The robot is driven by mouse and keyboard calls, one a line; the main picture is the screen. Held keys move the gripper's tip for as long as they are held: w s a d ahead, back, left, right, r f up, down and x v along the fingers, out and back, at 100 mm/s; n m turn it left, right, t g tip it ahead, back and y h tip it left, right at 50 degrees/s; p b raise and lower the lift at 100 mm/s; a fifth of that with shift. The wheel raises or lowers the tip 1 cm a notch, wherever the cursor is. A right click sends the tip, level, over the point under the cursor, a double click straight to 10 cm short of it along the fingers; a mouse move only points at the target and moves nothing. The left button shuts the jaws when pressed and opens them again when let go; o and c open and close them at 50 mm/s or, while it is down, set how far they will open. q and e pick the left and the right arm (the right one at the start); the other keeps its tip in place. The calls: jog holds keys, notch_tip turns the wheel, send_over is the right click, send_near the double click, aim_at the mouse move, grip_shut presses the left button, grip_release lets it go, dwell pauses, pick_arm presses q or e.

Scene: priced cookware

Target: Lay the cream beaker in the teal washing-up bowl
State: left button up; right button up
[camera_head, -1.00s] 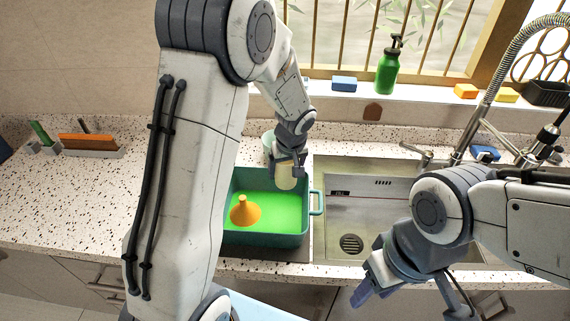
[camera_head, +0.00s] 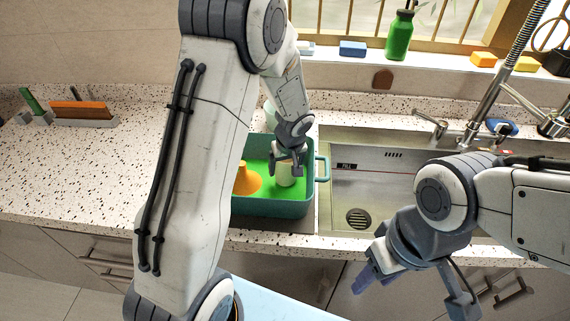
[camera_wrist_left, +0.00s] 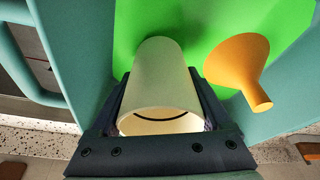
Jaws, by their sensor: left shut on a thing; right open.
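The cream beaker (camera_head: 286,176) is held by my left gripper (camera_head: 287,160), inside the teal washing-up bowl (camera_head: 268,208). In the left wrist view the beaker (camera_wrist_left: 158,75) lies between the two dark fingers of the left gripper (camera_wrist_left: 160,108), its open rim toward the camera and its far end over the bowl's bright green floor. I cannot tell if it touches the floor. The bowl's teal wall (camera_wrist_left: 85,50) stands beside it. My right gripper (camera_head: 412,290) is open and empty, in front of the counter edge.
An orange funnel (camera_head: 246,180) stands in the bowl, left of the beaker; it also shows in the left wrist view (camera_wrist_left: 238,68). A pale mint vessel (camera_head: 270,115) stands behind the bowl, partly hidden. The steel sink (camera_head: 375,185) is to the right. A dish rack (camera_head: 80,116) stands at left.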

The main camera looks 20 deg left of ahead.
pick_arm(q)
jog(key=shift+f+b, duration=0.3)
jog(key=shift+b, duration=0.05)
jog(key=o, duration=1.2)
jog(key=shift+c, duration=0.2)
notch_tip(320, 180, up, 8)
jog(key=p, duration=0.6)
jog(key=shift+r, duration=0.25)
